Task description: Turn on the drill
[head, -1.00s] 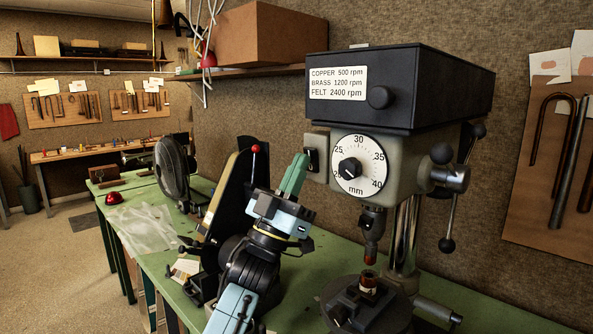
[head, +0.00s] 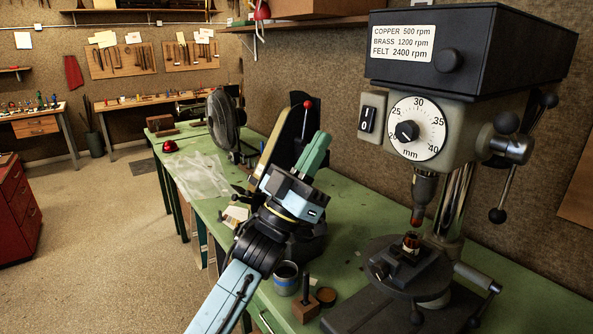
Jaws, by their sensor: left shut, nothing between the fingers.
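The drill (head: 396,168) is a grey-green drill press with a black top box on the right of the head view. A black rocker switch (head: 369,119) with white marks sits on a plate at the left side of its head, beside the mm dial (head: 417,128). Which way the rocker is pressed is too small to tell. My left gripper (head: 320,141), with green fingers, points up, shut and empty. In the picture it is left of the switch and a little lower, with a clear gap. The switch is not hidden. My right gripper is not in view.
A small brass-coloured part (head: 411,241) sits on the drill table under the chuck (head: 423,195). A red-tipped lever (head: 307,104) and a fan (head: 223,122) stand behind my left gripper. A tin (head: 286,278) stands near the green bench's (head: 345,240) front edge.

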